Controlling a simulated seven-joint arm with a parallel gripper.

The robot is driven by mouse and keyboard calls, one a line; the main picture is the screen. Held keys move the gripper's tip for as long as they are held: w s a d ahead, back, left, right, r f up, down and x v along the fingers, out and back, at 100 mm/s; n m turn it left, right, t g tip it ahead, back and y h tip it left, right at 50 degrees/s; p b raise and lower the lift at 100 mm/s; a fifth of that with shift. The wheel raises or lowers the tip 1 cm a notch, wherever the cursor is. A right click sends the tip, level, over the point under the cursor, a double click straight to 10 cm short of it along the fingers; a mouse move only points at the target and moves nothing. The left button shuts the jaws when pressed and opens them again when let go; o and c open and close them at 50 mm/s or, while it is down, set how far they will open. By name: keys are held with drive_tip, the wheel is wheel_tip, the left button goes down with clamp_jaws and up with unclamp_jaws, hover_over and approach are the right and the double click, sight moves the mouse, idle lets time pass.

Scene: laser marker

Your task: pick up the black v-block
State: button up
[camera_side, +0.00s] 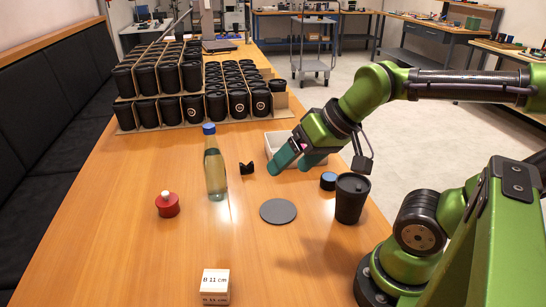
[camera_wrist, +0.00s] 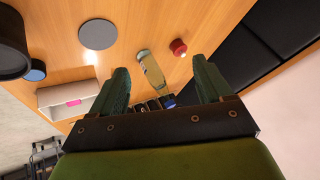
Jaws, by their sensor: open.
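The black v-block (camera_side: 247,168) is a small dark piece with a notched top. It sits on the wooden table just right of the clear bottle (camera_side: 215,168) in the side view. My gripper (camera_side: 297,164) is to the right of the v-block and apart from it, over the front of a white bin (camera_side: 270,145). In the wrist view my gripper (camera_wrist: 160,78) is open, its two green fingers spread with nothing held between them. I cannot make out the v-block for sure in the wrist view; a finger may hide it.
Rows of black cups (camera_side: 170,78) in cardboard fill the back. The bin holds something pink (camera_wrist: 72,102). The front left table is clear.

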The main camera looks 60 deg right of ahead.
drive_tip(key=w+d+f+m+g+h, duration=0.1)
drive_tip(key=w+d+g, duration=0.1)
drive_tip(key=w+d, duration=0.35)
drive_tip(key=w+d+f+m+g, duration=0.1)
drive_tip(key=w+d+g, duration=0.15)
drive_tip(key=w, duration=0.65)
drive_tip(key=m+g+h, duration=0.1)
drive_tip(key=m+g, duration=0.1)
drive_tip(key=g, duration=0.1)
hover_over(247, 168)
wheel_tip(247, 168, down, 5)
wheel_tip(247, 168, down, 10)
drive_tip(key=shift+a+f, duration=0.1)
drive_tip(key=shift+s+f, duration=0.1)
drive_tip(key=shift+f, duration=3.05)
drive_tip(key=c, duration=1.1)
drive_tip(key=shift+o, duration=0.2)
drive_tip(key=shift+r, duration=0.1)
